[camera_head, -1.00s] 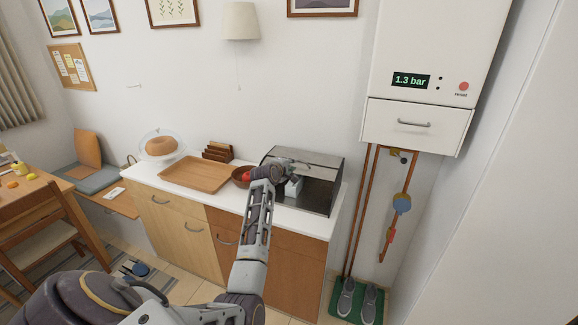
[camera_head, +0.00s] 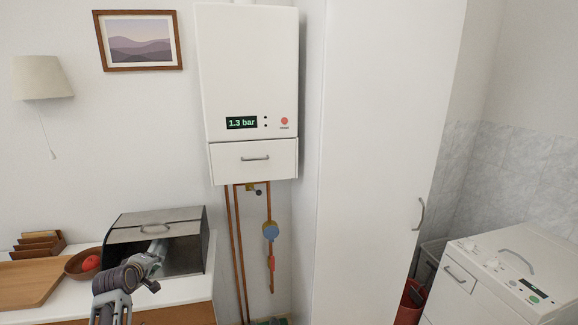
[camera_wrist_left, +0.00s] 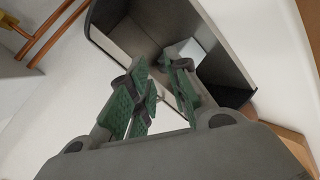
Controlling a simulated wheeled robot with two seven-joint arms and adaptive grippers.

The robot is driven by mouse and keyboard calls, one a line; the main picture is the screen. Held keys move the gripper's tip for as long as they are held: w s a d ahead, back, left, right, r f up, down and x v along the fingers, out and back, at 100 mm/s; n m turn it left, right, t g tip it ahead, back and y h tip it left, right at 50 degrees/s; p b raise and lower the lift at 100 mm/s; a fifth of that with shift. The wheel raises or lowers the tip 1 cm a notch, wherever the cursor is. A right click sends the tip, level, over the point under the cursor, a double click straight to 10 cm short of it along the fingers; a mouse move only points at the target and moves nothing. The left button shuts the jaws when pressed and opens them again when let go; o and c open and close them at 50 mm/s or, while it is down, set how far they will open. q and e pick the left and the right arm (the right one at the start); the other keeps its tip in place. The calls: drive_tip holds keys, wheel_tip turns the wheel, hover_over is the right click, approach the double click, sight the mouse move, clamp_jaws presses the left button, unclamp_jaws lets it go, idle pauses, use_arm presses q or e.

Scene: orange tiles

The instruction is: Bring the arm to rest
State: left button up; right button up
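My left arm comes up from the bottom of the head view, and its gripper (camera_head: 156,258) is at the open front of a bread bin (camera_head: 190,225). The wrist view shows its two green-padded fingers (camera_wrist_left: 160,78) apart, with a gap and nothing held between them. The bin also shows in the wrist view (camera_wrist_left: 238,75), with a pale block (camera_wrist_left: 184,50) inside, beyond the fingertips. Whether the right finger touches the block, I cannot tell. My right gripper is in neither view.
Left of the bin on the white counter (camera_head: 185,291) are a bowl (camera_head: 75,267) with a red fruit, a wooden tray (camera_head: 28,284) and a wooden rack (camera_head: 40,244). A boiler (camera_head: 250,75) with copper pipes (camera_head: 237,245) hangs to the right. A tall white cabinet (camera_head: 375,150) stands beyond it.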

use_arm(q)
drive_tip(key=s+d+f+m+g+h, duration=0.1)
drive_tip(key=s+d+f+m+g, duration=0.1)
drive_tip(key=s+d+f+m, duration=0.45)
drive_tip(key=s+d+f+m+g, duration=0.25)
drive_tip(key=s+d, duration=0.45)
drive_tip(key=s, duration=0.4)
drive_tip(key=s+d+f+m+g, duration=0.1)
drive_tip(key=s+d+m, duration=0.2)
drive_tip(key=s, duration=0.3)
drive_tip(key=s+d+f+m+g+h, duration=0.1)
drive_tip(key=s+d+m, duration=0.1)
drive_tip(key=s+d, duration=0.3)
drive_tip(key=s+d+f+m+g, duration=0.1)
drive_tip(key=s+d+m+g, duration=0.15)
drive_tip(key=s, duration=0.55)
wheel_tip(320, 180, down, 32)
drive_tip(key=s+f, duration=0.1)
drive_tip(key=s, duration=0.2)
drive_tip(key=s+a+f+g, duration=0.1)
drive_tip(key=s+a+f, duration=0.1)
drive_tip(key=s+f, duration=0.7)
drive_tip(key=s+a+f, duration=0.2)
drive_tip(key=s+f, duration=0.8)
drive_tip(key=s, duration=0.2)
drive_tip(key=shift+s+a+g, duration=0.25)
drive_tip(key=shift+s+g, duration=0.1)
drive_tip(key=shift+g, duration=0.05)
